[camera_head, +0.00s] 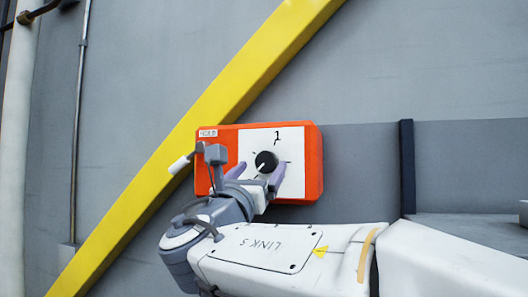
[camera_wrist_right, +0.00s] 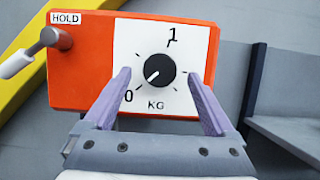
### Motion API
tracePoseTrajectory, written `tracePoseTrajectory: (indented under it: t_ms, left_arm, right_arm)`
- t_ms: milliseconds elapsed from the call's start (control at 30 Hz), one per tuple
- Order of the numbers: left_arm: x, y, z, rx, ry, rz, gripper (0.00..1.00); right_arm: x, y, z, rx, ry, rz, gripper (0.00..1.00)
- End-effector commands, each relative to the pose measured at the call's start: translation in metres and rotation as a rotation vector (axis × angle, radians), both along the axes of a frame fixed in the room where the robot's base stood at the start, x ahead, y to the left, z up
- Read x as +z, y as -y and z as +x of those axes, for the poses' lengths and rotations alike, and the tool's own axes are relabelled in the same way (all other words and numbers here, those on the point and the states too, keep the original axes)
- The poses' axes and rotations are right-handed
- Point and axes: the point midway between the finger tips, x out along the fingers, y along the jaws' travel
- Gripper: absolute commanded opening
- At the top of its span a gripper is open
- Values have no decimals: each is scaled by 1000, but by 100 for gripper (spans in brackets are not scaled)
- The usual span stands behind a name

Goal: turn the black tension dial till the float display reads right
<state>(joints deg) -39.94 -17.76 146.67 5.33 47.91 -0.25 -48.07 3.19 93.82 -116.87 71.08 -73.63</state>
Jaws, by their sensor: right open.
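The black dial (camera_head: 265,161) sits on the white face (camera_head: 291,140) of an orange box (camera_head: 312,160) on the wall. In the right wrist view the dial (camera_wrist_right: 160,70) has a white pointer line aimed to the lower left, toward the "0" mark. A "1" shows at the upper right and "KG" below. My right gripper (camera_head: 256,176) is open, its fingers on either side of the dial; in the wrist view the fingers (camera_wrist_right: 160,88) stand apart from it. I see no separate float display. My left gripper is not in view.
A lever with a white handle (camera_wrist_right: 17,64) sticks out at the box's left, by the "HOLD" label (camera_wrist_right: 65,18). A yellow diagonal beam (camera_head: 200,130) passes behind the box. A dark post (camera_head: 407,165) and grey ledge (camera_head: 465,227) are at right.

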Motion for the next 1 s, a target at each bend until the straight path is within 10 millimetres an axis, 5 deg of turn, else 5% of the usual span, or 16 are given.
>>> tracePoseTrajectory:
  t_ms: [200, 567, 667, 800, 1000]
  left_arm:
    - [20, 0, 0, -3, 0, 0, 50]
    - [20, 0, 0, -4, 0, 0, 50]
    - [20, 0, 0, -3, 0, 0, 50]
    - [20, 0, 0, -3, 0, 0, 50]
    - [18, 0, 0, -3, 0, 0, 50]
  right_arm:
    - [12, 8, 25, -2, -2, -1, 90]
    - [12, 10, 30, 1, -2, 1, 90]
    - [12, 10, 30, 1, -2, 1, 59]
    - [12, 10, 30, 1, -2, 1, 6]
    - [11, 9, 30, 1, 2, 11, 4]
